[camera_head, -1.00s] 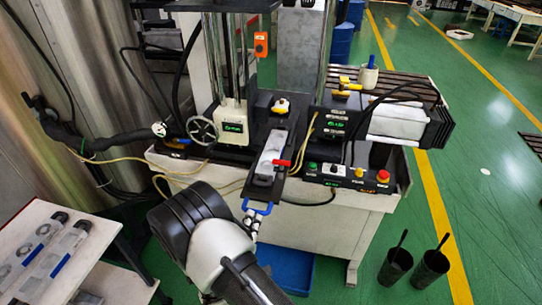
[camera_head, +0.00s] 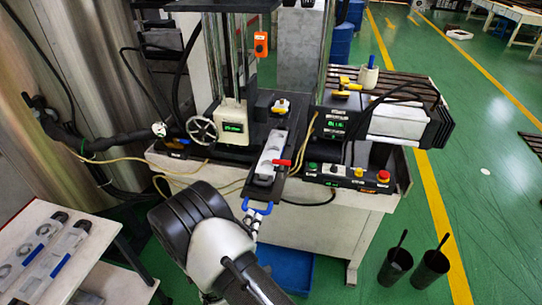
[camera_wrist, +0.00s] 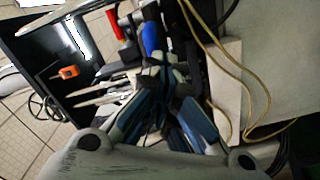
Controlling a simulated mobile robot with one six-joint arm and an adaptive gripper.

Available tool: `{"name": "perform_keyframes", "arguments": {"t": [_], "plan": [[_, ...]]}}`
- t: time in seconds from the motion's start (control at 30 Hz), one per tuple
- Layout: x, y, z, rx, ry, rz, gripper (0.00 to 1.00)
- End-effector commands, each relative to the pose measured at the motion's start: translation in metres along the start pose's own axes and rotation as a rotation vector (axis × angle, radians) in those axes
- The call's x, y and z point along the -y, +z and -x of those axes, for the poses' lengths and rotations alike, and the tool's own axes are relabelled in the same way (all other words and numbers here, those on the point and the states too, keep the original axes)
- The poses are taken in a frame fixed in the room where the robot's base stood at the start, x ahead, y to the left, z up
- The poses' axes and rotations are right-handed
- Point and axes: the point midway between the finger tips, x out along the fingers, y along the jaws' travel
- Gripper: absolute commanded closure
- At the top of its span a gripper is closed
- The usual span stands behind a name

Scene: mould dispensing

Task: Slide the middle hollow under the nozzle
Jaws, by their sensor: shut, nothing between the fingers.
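The mould (camera_head: 267,160) is a pale grey bar with round hollows along its top. It lies lengthwise on the dark slide of the machine, beside a red lever (camera_head: 283,162). A blue handle (camera_head: 257,207) is at the slide's near end. My gripper (camera_head: 251,222) is just in front of this handle. In the wrist view the fingers (camera_wrist: 166,75) are together and empty, close to the blue handle (camera_wrist: 151,38). I cannot tell whether they touch it. I cannot clearly make out the nozzle, or which hollow is nearest to it.
A control panel (camera_head: 345,174) with coloured buttons is right of the slide. A handwheel (camera_head: 201,130) is on the left. A side table (camera_head: 100,225) at lower left holds other moulds. Two black cups (camera_head: 413,266) stand on the floor at right. Yellow hoses (camera_wrist: 225,65) run near my fingers.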

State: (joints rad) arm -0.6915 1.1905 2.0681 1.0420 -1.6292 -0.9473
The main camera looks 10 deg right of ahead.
Motion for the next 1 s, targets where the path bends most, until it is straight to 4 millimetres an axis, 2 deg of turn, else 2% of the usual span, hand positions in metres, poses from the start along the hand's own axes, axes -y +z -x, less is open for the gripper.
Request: {"name": "perform_keyframes", "arguments": {"t": [1.0], "plan": [[0.000, 0.001, -0.072, 0.002, 0.003, -0.004, 1.00]]}}
